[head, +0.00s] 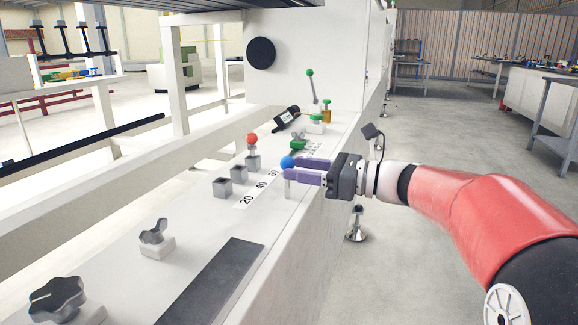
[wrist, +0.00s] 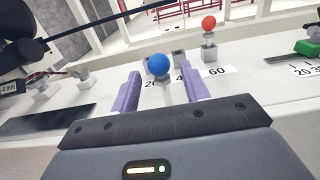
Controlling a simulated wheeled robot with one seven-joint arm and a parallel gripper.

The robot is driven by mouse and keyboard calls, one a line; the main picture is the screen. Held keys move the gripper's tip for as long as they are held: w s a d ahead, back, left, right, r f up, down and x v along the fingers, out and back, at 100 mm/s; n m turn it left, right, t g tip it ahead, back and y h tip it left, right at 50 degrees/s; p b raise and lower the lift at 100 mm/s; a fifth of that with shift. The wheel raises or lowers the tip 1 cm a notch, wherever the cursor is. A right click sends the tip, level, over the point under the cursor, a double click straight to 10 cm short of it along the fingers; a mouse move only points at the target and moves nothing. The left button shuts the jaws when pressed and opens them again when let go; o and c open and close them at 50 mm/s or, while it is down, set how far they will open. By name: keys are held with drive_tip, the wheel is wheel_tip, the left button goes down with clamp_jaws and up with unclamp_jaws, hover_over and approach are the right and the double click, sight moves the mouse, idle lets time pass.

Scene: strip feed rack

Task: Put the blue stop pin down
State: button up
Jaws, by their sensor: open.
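The blue stop pin, with a round blue head (head: 287,162) and a pale shaft, stands upright over the white ledge (head: 185,240) near its front edge, beside the 20-40-60 scale. My gripper (head: 292,168) reaches in from the right with its purple fingers apart. In the wrist view the blue head (wrist: 158,66) shows between the open fingers (wrist: 162,77), with space at both sides. The foot of the pin is partly hidden, so I cannot tell exactly what it rests on.
Two empty-looking grey sockets (head: 222,187) stand behind the scale (head: 260,186). A red-headed pin (head: 252,140) stands in a third socket. Green-topped parts (head: 298,145) and a black cylinder (head: 286,119) lie farther along. A wing knob (head: 155,235) and dark strip (head: 212,285) are nearer.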

drive_tip(key=p+v, duration=0.1)
drive_tip(key=v, duration=0.7)
drive_tip(key=shift+d, duration=0.3)
drive_tip(key=s+a+f+n+g+h, duration=0.2)
drive_tip(key=s+f+n+h, duration=0.25)
drive_tip(key=s+f, duration=0.2)
drive_tip(key=s+a+f+n+g+h, duration=0.1)
drive_tip(key=s+a+f+n+h, duration=0.3)
drive_tip(key=s, duration=0.3)
drive_tip(key=s+d+f+n+t+h, duration=0.2)
drive_tip(key=s+d+f+n+h, duration=0.6)
drive_tip(key=n, duration=0.5)
drive_tip(key=shift+s+d, duration=0.65)
drive_tip(key=shift+d, duration=0.6)
drive_tip(key=shift+n+h, duration=0.25)
